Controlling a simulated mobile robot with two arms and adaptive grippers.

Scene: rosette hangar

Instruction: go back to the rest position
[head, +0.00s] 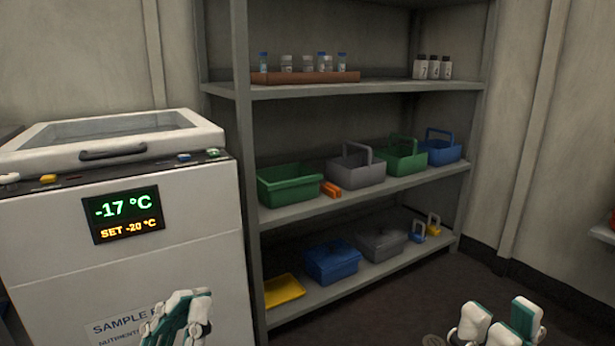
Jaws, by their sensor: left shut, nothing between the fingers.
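My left gripper (186,302) is at the bottom of the head view, in front of the white freezer (190,245). Its fingers are together and nothing shows between them. My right gripper (502,318) is at the bottom right, over the dark floor. Its fingertips stand apart, with nothing between them. Both grippers are apart from the shelf unit (243,130). The lower parts of both grippers are cut off by the frame edge.
The freezer's lid is closed and its display (127,215) reads -17 °C. The shelves hold a brown tray (305,77) of vials, dark-capped bottles (433,68), a green bin (290,185), a blue box (332,262) and a yellow tray (284,291). Floor is clear at right.

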